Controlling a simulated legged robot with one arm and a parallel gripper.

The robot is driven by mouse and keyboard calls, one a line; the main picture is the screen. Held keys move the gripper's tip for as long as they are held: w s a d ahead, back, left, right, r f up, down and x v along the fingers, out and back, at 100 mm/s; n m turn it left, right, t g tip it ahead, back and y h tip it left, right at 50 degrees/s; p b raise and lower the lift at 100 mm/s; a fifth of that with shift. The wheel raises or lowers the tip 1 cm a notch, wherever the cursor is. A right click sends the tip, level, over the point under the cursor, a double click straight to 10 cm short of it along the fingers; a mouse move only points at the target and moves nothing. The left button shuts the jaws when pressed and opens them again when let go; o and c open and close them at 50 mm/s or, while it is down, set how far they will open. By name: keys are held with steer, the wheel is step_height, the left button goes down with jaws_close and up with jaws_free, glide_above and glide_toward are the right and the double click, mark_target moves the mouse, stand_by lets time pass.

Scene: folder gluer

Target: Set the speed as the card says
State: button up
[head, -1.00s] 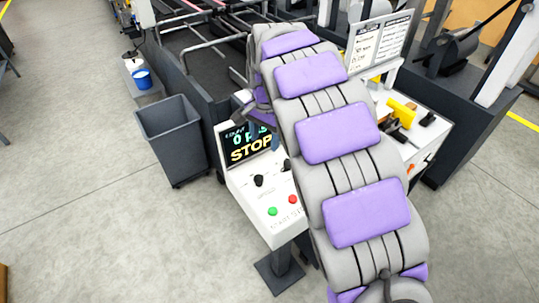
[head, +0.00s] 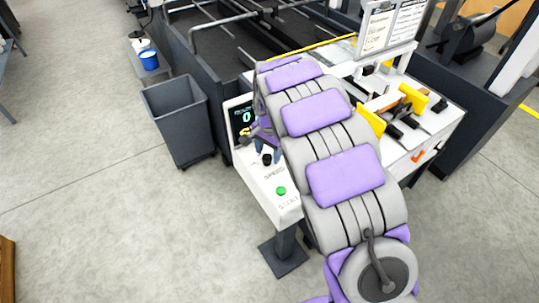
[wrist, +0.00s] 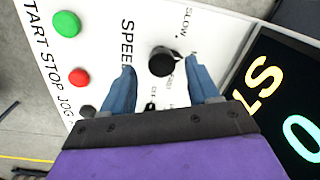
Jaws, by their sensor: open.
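The control panel (head: 285,206) is a white sloped box on a grey post. In the wrist view a round black knob (wrist: 163,61) stands beside the word SPEED, with small scale words such as SLOW around it. My gripper (wrist: 160,70) is open, with one blue finger on each side of the knob; I cannot tell whether they touch it. The display (wrist: 285,95) shows part of STOP and a 0. My arm hides part of the panel in the head view. White cards (head: 385,28) with small text stand at the back right; I cannot read them.
Green (wrist: 67,23), red (wrist: 78,77) and black (wrist: 88,110) buttons lie left of the knob, labelled START, STOP and JOG. A grey bin (head: 177,113) stands left of the panel. A white bench with yellow parts (head: 414,98) is at the right. The floor in front is clear.

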steer(key=shift+a+f, duration=0.8)
steer(key=shift+f, duration=0.05)
steer(key=shift+d+r, duration=0.1)
steer(key=shift+d, duration=1.05)
steer(key=shift+c, duration=0.8)
steer(key=shift+a, duration=0.25)
steer(key=c, duration=0.3)
steer(key=shift+s+a, duration=0.1)
steer(key=shift+a, duration=0.4)
steer(key=shift+c, duration=2.3)
steer(key=shift+d, duration=0.2)
steer(key=shift+c, duration=0.6)
